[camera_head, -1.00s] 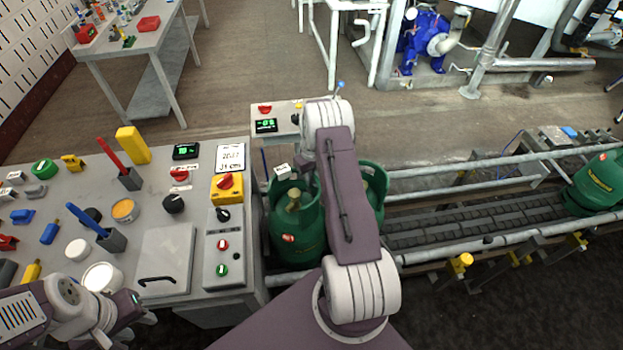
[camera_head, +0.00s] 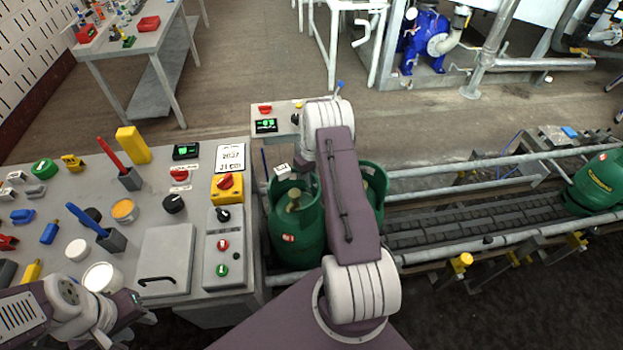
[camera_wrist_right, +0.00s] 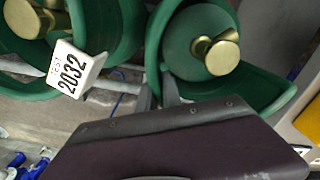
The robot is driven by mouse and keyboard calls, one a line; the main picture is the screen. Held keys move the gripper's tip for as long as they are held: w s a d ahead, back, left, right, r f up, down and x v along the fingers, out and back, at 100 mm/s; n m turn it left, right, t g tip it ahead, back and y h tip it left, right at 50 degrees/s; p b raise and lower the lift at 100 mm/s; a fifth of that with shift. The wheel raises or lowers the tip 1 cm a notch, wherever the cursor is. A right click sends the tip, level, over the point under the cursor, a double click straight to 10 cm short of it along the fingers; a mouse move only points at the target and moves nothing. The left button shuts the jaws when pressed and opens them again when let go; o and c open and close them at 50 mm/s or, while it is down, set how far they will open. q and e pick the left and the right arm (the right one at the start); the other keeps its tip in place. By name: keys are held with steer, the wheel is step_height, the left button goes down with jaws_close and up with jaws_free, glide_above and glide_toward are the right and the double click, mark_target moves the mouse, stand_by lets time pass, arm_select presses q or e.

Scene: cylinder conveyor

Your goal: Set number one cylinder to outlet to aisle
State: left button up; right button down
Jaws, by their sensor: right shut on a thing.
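Two green gas cylinders stand close together on the conveyor in the head view. The left one (camera_head: 297,228) shows a brass valve and a small red-and-white label. The other (camera_head: 377,186) is mostly hidden by my right arm. In the right wrist view, my right gripper (camera_wrist_right: 156,92) is shut on the collar rim of the cylinder on the right (camera_wrist_right: 240,90), whose brass valve (camera_wrist_right: 216,52) shows inside the collar.
The grey bench (camera_head: 60,200) at left holds switches, cups and small parts. A small control panel (camera_head: 276,118) stands behind the cylinders. The aisle floor beyond is clear.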

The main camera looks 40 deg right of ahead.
mark_target(300, 177)
steer(key=shift+w+d+r, duration=0.1)
steer(key=shift+w+r, duration=0.05)
steer(key=shift+w, duration=0.2)
steer(key=shift+w+a+n+b, duration=0.35)
steer(key=shift+w+n, duration=0.25)
steer(key=shift+n, duration=0.35)
steer(key=shift+w+a+n+b, duration=0.2)
steer(key=shift+w+n+b, duration=0.3)
steer(key=shift+n, duration=0.4)
steer(key=shift+w+a+n+b, duration=0.3)
steer(key=shift+w+n, duration=0.35)
steer(key=shift+n, duration=0.3)
steer(key=shift+w+r, duration=0.1)
steer(key=c, duration=1.5)
jaws_free()
steer(key=shift+c, duration=0.2)
steer(key=shift+a, duration=0.1)
step_height(300, 177, up, 9)
steer(key=shift+f, duration=0.1)
